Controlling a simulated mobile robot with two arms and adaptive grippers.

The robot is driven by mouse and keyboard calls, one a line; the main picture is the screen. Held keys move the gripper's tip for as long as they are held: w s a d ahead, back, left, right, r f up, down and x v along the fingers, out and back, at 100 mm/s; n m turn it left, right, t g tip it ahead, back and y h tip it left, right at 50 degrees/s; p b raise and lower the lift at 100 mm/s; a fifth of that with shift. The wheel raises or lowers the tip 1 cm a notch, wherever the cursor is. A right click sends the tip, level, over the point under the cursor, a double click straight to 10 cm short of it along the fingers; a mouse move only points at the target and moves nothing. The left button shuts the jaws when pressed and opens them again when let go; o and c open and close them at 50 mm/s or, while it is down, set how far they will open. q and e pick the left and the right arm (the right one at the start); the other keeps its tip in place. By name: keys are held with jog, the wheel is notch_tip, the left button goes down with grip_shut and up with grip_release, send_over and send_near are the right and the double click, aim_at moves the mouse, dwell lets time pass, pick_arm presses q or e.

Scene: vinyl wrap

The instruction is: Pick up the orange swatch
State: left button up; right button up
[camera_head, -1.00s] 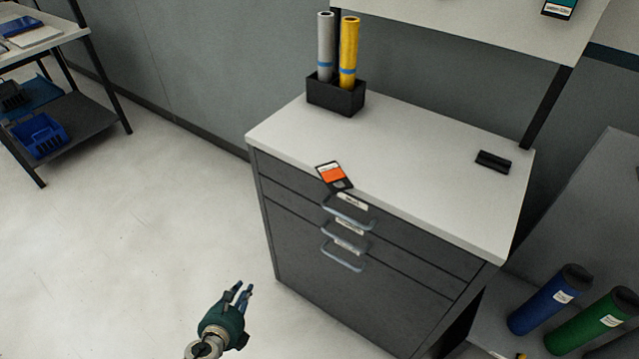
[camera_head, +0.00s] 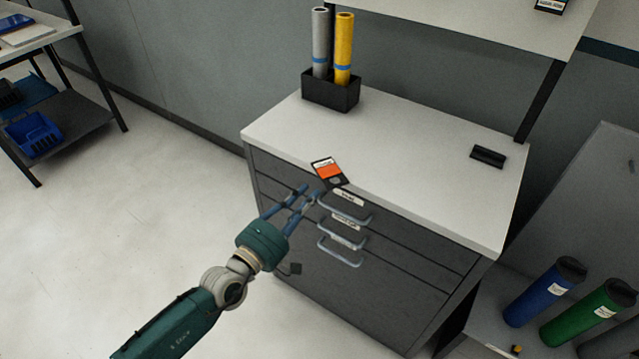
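The orange swatch (camera_head: 328,170) is a small dark card with an orange patch and a white label strip. It lies at the front edge of the white cabinet top (camera_head: 420,185), with its lower corner jutting over the edge. My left gripper (camera_head: 312,190) reaches up from the lower left, its fingers spread and pointing at the swatch's lower end. The fingertips are just below and left of the swatch in the picture; whether they touch it I cannot tell. Nothing shows between the fingers. My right gripper is not in view.
A black holder (camera_head: 331,92) with a grey roll and a yellow roll stands at the back of the cabinet top. A small black object (camera_head: 488,156) lies at its right. Drawer handles (camera_head: 342,212) stick out below the swatch.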

aim_at(322, 181)
pick_arm(q)
jog(key=shift+b+x, duration=0.65)
jog(key=shift+x, duration=1.9)
jog(key=shift+c, duration=0.5)
grip_shut()
notch_tip(322, 181, up, 2)
jog(key=shift+r+p, duration=0.25)
jog(key=shift+p, duration=0.95)
jog(key=s+a+r+p, duration=0.5)
jog(key=s+a, duration=0.3)
jog(key=s, duration=0.3)
jog(key=shift+s+a+p, duration=0.15)
jog(key=shift+a+p, duration=0.05)
jog(key=shift+p, duration=0.6)
